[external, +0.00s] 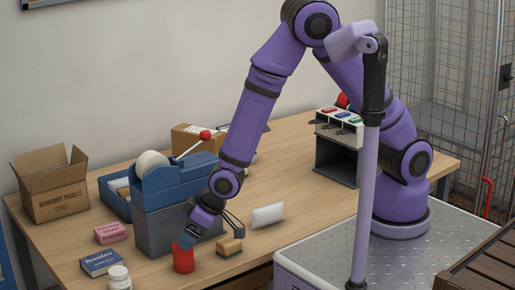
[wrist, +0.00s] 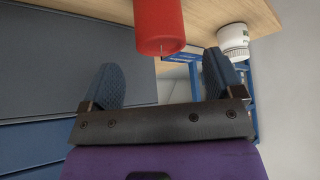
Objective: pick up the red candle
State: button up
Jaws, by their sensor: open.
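The red candle (external: 183,262) is a short cylinder standing upright near the front edge of the wooden counter (external: 290,238). In the wrist view the candle (wrist: 160,27) is at the top, with its wick end facing my gripper. My gripper (external: 187,241) is just above the candle in the external view, pointing down. In the wrist view its two blue fingers stand apart (wrist: 163,78), with the candle lined up between them but beyond the tips. Nothing is held.
A grey block with a blue tape dispenser (external: 165,182) stands close behind the candle. A wooden brush (external: 230,247) lies to the right. A white bottle (external: 119,279), a blue box (external: 101,262) and a pink box (external: 110,233) are to the left. An open carton (external: 55,200) stands farther left.

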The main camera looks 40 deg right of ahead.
aim_at(179, 250)
jog(key=shift+x, duration=3.25)
jog(key=shift+s, duration=0.2)
jog(key=c, duration=1.1)
